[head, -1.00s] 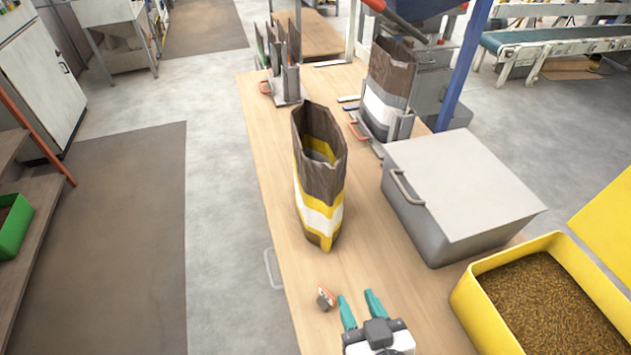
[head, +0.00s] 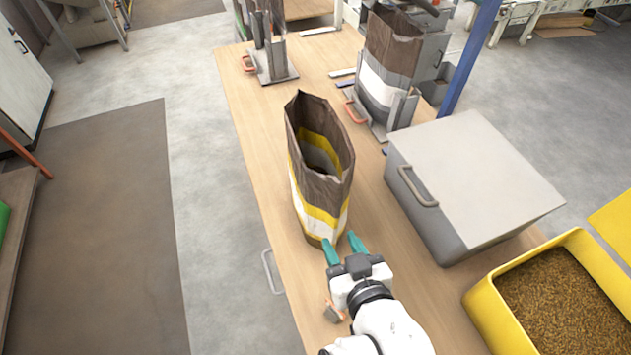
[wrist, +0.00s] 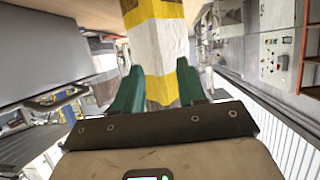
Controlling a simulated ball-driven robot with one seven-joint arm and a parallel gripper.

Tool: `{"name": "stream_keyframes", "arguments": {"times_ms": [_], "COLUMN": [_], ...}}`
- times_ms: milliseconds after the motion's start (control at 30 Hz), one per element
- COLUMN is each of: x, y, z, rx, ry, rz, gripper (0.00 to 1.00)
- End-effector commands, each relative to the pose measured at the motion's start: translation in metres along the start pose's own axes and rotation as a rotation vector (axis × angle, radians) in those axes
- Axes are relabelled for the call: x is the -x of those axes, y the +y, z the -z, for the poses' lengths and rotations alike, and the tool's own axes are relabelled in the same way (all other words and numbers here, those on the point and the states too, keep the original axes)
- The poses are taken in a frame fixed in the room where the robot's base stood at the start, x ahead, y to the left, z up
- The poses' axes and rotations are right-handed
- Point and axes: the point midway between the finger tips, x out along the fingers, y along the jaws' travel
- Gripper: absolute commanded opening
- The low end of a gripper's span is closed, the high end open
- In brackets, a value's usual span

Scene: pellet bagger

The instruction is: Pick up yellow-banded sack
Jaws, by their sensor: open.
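The yellow-banded sack (head: 319,170) stands upright and open-topped on the wooden table. It is brown with yellow and white bands. My gripper (head: 344,246) is open at the sack's near lower side, its green fingers pointing at it. In the wrist view the sack (wrist: 160,50) fills the gap between the open fingers (wrist: 159,88), one finger on each side of its lower part. I cannot tell whether the fingers touch it.
A grey lidded box (head: 475,180) stands on the table to the right. A yellow bin of pellets (head: 487,306) is at lower right. Another sack (head: 388,65) sits in a holder behind. A small orange-and-grey item (head: 333,311) lies beside my arm.

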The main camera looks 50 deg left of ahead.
Motion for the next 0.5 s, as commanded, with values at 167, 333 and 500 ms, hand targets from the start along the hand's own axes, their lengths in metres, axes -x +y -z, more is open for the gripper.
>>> {"name": "stream_keyframes", "arguments": {"times_ms": [167, 333, 500], "x": [-0.021, -0.03, -0.052], "y": [0.0, 0.0, 0.001], "z": [0.001, 0.002, 0.006], "rx": [0.0, 0.0, -0.001], "ry": [0.0, 0.0, 0.0], "rz": [0.001, 0.001, 0.001], "gripper": [0.4, 0.4, 0.4]}}
